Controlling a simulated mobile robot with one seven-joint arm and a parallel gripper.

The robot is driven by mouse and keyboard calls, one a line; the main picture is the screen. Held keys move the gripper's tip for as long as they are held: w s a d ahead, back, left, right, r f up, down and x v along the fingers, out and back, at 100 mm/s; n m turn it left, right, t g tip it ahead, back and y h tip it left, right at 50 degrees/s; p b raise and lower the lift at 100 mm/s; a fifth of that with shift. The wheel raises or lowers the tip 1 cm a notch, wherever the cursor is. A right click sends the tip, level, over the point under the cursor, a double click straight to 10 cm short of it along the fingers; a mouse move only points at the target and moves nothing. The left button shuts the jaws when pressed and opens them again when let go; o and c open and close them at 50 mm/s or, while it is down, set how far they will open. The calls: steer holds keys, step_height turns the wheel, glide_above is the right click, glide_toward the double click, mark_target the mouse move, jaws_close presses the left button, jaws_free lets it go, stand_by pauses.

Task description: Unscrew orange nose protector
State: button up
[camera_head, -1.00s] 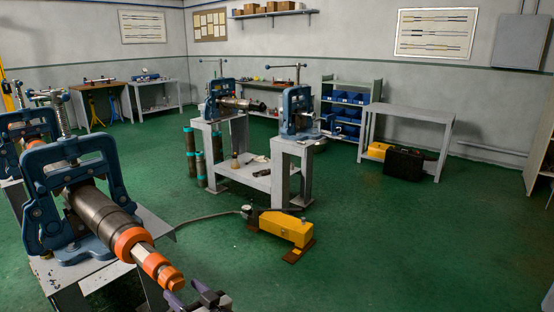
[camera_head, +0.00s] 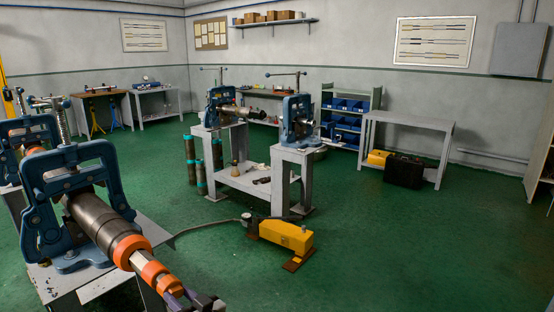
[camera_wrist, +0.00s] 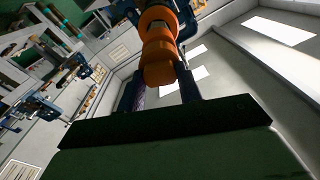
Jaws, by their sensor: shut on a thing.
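A dark metal pipe tool (camera_head: 98,218) lies clamped in a blue pipe vise (camera_head: 68,185) at the left of the head view. An orange ring (camera_head: 131,250) sits around its near end. Past a short bare metal length is the orange nose protector (camera_head: 157,274) at the tip. It also shows at the top of the wrist view (camera_wrist: 158,66). My gripper (camera_head: 184,298) is at the tip, at the bottom edge of the head view. In the wrist view my gripper (camera_wrist: 159,88) is shut on the nose protector, one finger on each side.
A yellow pump (camera_head: 286,235) with a hose stands on the green floor right of the near bench. A grey stand (camera_head: 245,180) with more vises is behind it. The floor at the right is clear.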

jaws_close()
steer(key=shift+o, duration=2)
jaws_free()
jaws_close()
steer(key=shift+f+n+b, duration=0.1)
steer(key=shift+n+b, duration=0.3)
steer(key=shift+b, duration=0.45)
steer(key=shift+n+b, duration=1.4)
steer(key=shift+b, duration=0.65)
jaws_free()
jaws_close()
